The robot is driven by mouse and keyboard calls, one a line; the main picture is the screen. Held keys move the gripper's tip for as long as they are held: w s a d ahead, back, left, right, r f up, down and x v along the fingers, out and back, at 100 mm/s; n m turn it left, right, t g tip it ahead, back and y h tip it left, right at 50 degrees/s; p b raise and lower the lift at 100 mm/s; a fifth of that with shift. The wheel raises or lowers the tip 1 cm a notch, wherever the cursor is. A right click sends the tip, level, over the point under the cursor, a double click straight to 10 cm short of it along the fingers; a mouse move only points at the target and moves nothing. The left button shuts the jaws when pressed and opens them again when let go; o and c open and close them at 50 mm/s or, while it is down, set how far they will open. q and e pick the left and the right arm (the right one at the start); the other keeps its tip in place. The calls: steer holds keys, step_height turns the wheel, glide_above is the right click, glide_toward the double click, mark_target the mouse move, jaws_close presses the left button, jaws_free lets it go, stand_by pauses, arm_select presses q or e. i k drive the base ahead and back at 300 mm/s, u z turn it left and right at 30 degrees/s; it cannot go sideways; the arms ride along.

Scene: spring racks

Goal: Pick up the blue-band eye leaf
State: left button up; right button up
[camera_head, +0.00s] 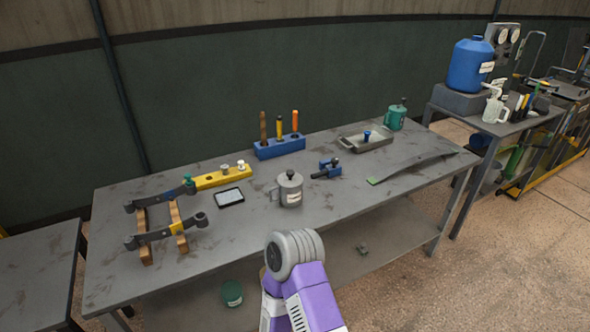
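Two dark leaves with rolled eyes at their ends lie across a pair of wooden blocks on the left of the workbench. The front eye leaf (164,235) carries a yellow band near its right end. The rear eye leaf (160,197) shows no band colour that I can make out; a green-topped item stands by its right end. A longer, flatter leaf (413,167) with a green end lies at the bench's right. I cannot make out a blue band on any leaf. Neither of my grippers is in view; only a purple and grey part of my arm shows at the bottom centre.
The workbench (245,228) also holds a grey lidded mug (289,188), a dark tablet (229,197), a yellow block (222,178), a blue tool holder (279,147), a small blue clamp (327,169) and a metal tray (366,141). The bench's front middle is clear.

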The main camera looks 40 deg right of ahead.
mark_target(130, 205)
steer(key=u, duration=0.6)
steer(key=i, duration=0.75)
steer(key=z, duration=2.55)
steer(key=i, duration=0.5)
steer(key=z, duration=0.1)
steer(key=k, duration=1)
steer(key=z, duration=0.95)
steer(key=i, duration=0.8)
steer(key=u, duration=2.6)
